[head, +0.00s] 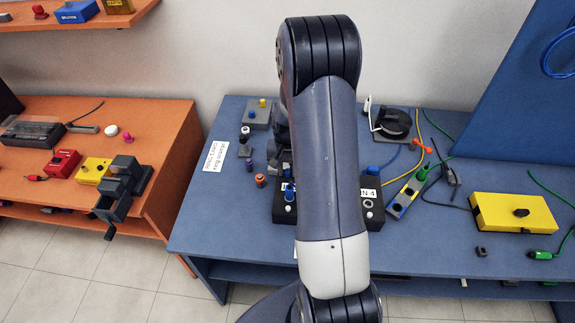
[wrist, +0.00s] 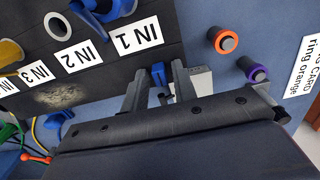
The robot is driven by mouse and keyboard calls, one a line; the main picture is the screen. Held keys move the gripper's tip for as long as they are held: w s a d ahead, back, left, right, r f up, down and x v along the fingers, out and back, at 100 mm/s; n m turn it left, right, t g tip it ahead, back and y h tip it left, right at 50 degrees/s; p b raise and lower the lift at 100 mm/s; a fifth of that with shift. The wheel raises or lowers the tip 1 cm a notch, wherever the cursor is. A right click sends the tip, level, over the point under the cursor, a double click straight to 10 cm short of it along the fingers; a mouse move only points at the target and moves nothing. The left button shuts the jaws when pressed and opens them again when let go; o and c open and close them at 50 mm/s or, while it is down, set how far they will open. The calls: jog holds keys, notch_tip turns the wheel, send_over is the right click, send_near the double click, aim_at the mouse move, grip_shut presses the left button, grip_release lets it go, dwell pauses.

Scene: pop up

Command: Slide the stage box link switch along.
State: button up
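The stage box is a black box with white IN labels and sockets. In the head view its front edge (head: 285,214) shows beside my arm, which covers its middle. In the wrist view its dark top (wrist: 100,88) fills the upper left. A small blue piece (wrist: 159,74), perhaps the link switch, stands at the box's right edge. My gripper (wrist: 158,78) has its two fingers apart on either side of this blue piece. Gaps show beside it, and I cannot tell whether a finger touches it.
Orange-ringed and purple-ringed posts (wrist: 226,42) (wrist: 257,73) stand right of the box near a printed card (wrist: 306,68). A yellow box (head: 490,213) and loose cables lie on the blue table's right side. The table's left front (head: 225,225) is clear.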

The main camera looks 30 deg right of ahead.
jog(key=shift+r, duration=0.15)
grip_shut()
jog(key=shift+d, duration=0.15)
jog(key=shift+s+d, duration=0.75)
jog(key=shift+d, duration=0.35)
jog(key=shift+o, duration=1.3)
grip_release()
notch_tip(320, 180, up, 11)
jog(key=b, duration=0.1)
